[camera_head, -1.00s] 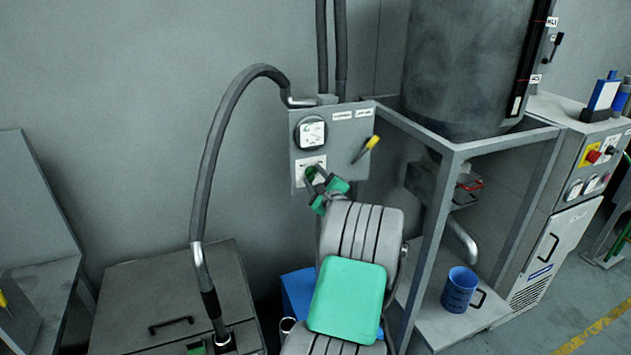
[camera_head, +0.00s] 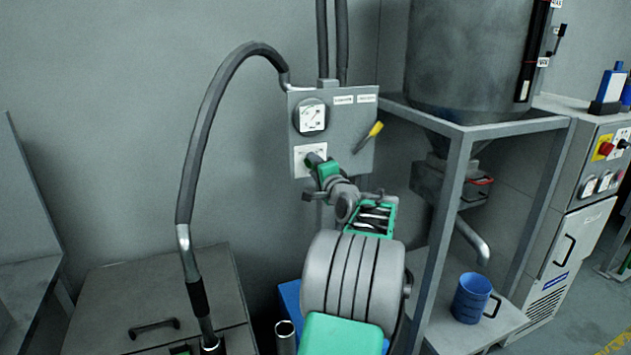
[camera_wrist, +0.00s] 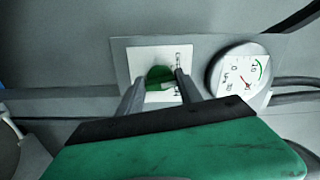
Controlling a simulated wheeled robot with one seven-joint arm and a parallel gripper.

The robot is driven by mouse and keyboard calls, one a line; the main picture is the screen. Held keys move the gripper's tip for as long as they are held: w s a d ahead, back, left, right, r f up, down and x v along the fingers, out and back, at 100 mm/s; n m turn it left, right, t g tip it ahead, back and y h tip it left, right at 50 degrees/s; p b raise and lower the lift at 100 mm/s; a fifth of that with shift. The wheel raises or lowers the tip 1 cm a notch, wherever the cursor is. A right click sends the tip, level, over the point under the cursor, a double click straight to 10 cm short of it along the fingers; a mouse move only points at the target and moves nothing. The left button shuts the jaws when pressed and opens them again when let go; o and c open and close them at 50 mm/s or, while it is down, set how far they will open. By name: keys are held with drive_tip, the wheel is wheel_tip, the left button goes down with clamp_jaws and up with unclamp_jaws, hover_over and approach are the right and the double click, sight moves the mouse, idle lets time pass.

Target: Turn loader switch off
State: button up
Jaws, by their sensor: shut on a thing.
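The grey control box (camera_head: 345,133) hangs on the wall and carries a white switch plate (camera_head: 306,151) below a round gauge. My gripper (camera_head: 314,160) is up against this plate and mostly hides the switch in the head view. In the wrist view the loader switch, a green rotary knob (camera_wrist: 160,76), sits on its white plate (camera_wrist: 138,56). My gripper (camera_wrist: 160,88) has one finger on each side of the knob and is shut on it. The plate's small printed markings are too blurred to read.
The gauge (camera_wrist: 240,74) is close beside the fingers in the wrist view. A yellow-handled lever (camera_head: 370,135) sticks out at the box's right. A grey hose (camera_head: 206,125) arches to the left. A metal frame (camera_head: 452,175) with a hopper and a blue mug (camera_head: 471,297) stands right.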

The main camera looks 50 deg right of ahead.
drive_tip(key=shift+d+f+n+b, duration=0.1)
drive_tip(key=shift+f+n+b, duration=0.05)
drive_tip(key=shift+n+b, duration=1.7)
drive_tip(key=shift+f+n+b, duration=0.15)
drive_tip(key=shift+n+b, duration=1.4)
drive_tip(key=shift+b, duration=0.45)
drive_tip(key=o, duration=1.4)
drive_tip(key=shift+r, duration=0.15)
drive_tip(key=shift+c, duration=0.2)
drive_tip(key=shift+s, duration=0.1)
drive_tip(key=v, duration=0.7)
drive_tip(key=shift+s+a+b, duration=0.25)
drive_tip(key=shift+s+b, duration=0.05)
drive_tip(key=shift+b, duration=0.1)
